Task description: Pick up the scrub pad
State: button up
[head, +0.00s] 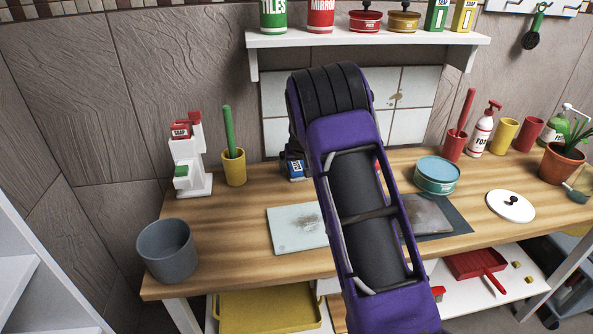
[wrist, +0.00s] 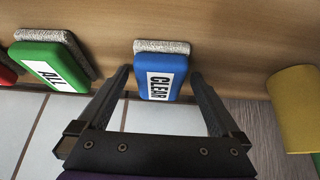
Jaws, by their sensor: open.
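A scrub pad with a blue back marked "CLEAR" (wrist: 172,76) and a grey rough face is between the fingers of my gripper (wrist: 161,72) in the wrist view. The fingers are open, one on each side, with a narrow gap showing beside the pad. A green pad marked "ALL" (wrist: 54,65) lies to its left, and part of a red one (wrist: 6,76) shows at the left edge. In the head view the blue pad (head: 296,169) stands near the back of the counter, partly hidden by my gripper; my arm covers much of the area to its right.
A yellow cup (head: 233,172) with a green-handled tool stands left of the blue pad. A pale stained tile (head: 290,232) lies in front. A grey pot (head: 167,254) is at the left front. A shelf (head: 370,40) hangs above the counter (head: 215,215).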

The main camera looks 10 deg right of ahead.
aim_at(297, 166)
jog(key=shift+c, duration=0.3)
jog(key=c, duration=1.3)
jog(key=shift+o, duration=0.2)
jog(key=shift+r, duration=0.1)
notch_tip(297, 166, up, 10)
jog(key=p, duration=0.1)
jog(key=o, duration=0.7)
jog(key=c, duration=0.5)
